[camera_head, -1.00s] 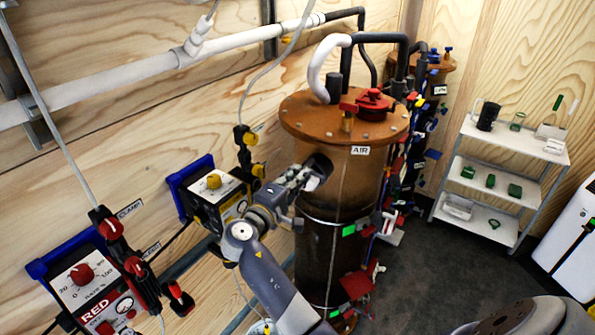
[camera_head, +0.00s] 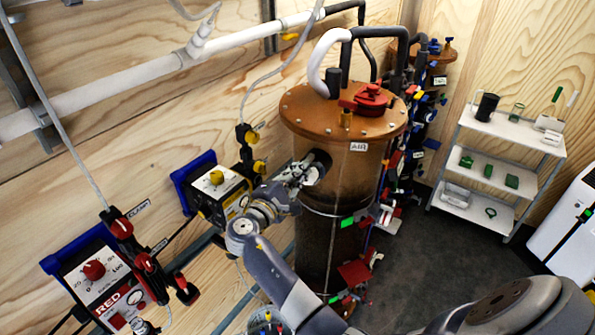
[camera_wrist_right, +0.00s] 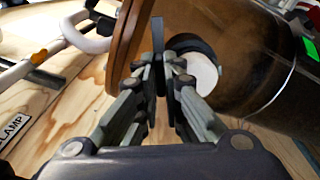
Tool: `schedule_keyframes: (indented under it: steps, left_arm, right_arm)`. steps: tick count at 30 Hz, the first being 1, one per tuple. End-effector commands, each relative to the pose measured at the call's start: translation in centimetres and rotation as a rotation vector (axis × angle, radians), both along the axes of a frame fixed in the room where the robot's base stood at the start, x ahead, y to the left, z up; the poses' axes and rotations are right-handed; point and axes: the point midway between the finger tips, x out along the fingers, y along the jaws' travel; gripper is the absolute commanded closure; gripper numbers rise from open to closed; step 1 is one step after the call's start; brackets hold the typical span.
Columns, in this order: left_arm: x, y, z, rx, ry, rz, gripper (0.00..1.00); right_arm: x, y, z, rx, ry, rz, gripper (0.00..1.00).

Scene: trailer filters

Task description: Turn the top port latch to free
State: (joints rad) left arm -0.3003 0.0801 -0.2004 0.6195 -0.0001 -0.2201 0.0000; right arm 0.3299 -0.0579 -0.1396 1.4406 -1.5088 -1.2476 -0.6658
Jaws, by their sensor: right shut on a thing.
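The brown-capped filter column (camera_head: 335,225) labelled AIR stands upright in the middle of the head view. A round side port (camera_head: 318,166) with a dark ring sits just under its cap. In the right wrist view the port (camera_wrist_right: 204,72) shows a pale face. My right gripper (camera_head: 303,172) is at the port, shut on a thin dark bar, the port latch (camera_wrist_right: 158,62). The bar stands between the fingertips in the wrist view, and the fingers hide part of it. My left gripper is not in view.
A yellow-knobbed control box (camera_head: 218,192) on the wall is close to my right wrist. A red-knobbed box (camera_head: 100,275) is at lower left. The red lid fitting (camera_head: 370,97) and pipes rise above the cap. A shelf (camera_head: 510,130) stands at right; the floor before it is clear.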

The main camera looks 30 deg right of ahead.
Motion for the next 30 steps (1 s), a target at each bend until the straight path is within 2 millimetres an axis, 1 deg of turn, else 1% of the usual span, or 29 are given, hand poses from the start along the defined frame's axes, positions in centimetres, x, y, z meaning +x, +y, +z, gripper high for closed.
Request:
schedule_keyframes:
  steps: [1, 8, 9, 11, 12, 23, 26, 30]
  left_arm:
    - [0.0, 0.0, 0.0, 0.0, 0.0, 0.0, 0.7]
    - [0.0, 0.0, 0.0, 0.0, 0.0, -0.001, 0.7]
    - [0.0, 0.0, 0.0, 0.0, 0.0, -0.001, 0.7]
    - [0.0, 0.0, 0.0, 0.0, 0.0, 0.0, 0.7]
    - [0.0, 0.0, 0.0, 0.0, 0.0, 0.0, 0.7]
    - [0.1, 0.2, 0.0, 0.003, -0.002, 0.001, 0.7]
    - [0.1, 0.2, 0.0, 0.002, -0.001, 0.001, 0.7]
    - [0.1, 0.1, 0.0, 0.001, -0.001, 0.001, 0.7]
  right_arm:
    - [0.0, -0.2, 0.3, -0.009, 0.001, -0.002, 1.0]
    - [0.0, -0.2, 0.3, -0.01, 0.001, -0.001, 1.0]
    - [0.0, -0.2, 0.3, -0.01, 0.001, -0.001, 0.88]
    - [0.0, -0.2, 0.3, -0.009, 0.001, -0.002, 0.74]
    - [0.0, -0.2, 0.3, -0.008, 0.0, -0.001, 0.72]
    - [-0.1, 0.2, 0.1, -0.004, 0.001, 0.0, 0.72]
    - [-0.4, 0.8, 0.0, -0.003, 0.002, 0.001, 0.72]
    - [-1.3, 2.5, 0.0, -0.001, 0.002, 0.001, 0.72]
